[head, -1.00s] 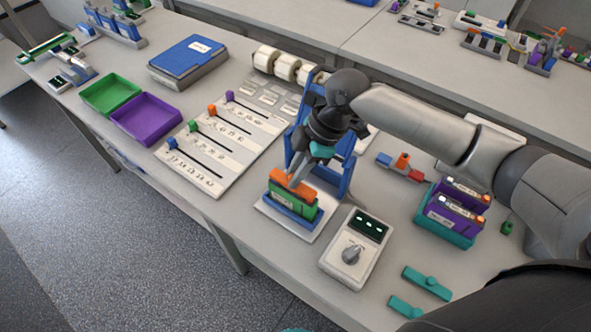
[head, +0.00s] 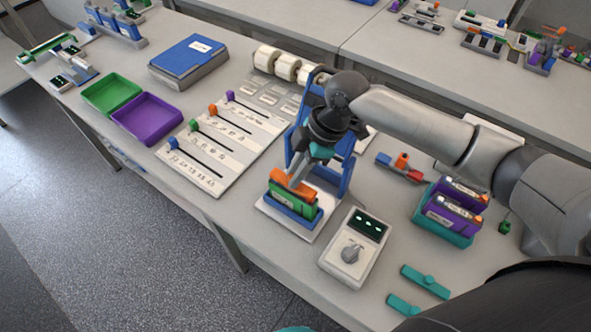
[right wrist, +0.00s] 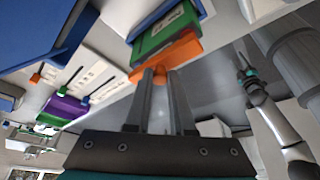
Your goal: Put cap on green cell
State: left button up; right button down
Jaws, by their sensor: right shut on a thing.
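The green cell (head: 287,203) stands upright in the blue holder on a white base (head: 304,231). The orange cap (head: 294,186) lies across the top of the green cell. My right gripper (head: 295,180) points down from above and is shut on the orange cap. In the right wrist view the two fingers (right wrist: 162,75) meet the orange cap (right wrist: 183,52), with the green cell (right wrist: 165,35) right beyond it. The cap looks to be touching the cell; whether it is fully seated I cannot tell.
A blue frame (head: 345,178) stands close behind the holder. A white meter with a dial (head: 353,250) is to its right. Purple cells (head: 450,212) stand in a teal tray farther right. A white slider board (head: 218,150) lies to the left.

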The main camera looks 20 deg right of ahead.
jog(key=shift+f+p, duration=0.15)
jog(key=shift+p, duration=0.45)
dwell(0.9)
jog(key=shift+f, duration=0.45)
dwell(0.6)
jog(key=shift+c, duration=1.1)
grip_release()
jog(key=shift+r, duration=0.1)
jog(key=shift+r+p, duration=3.5)
jog(key=shift+p, duration=0.35)
jog(key=shift+f, duration=0.1)
jog(key=shift+c, duration=0.3)
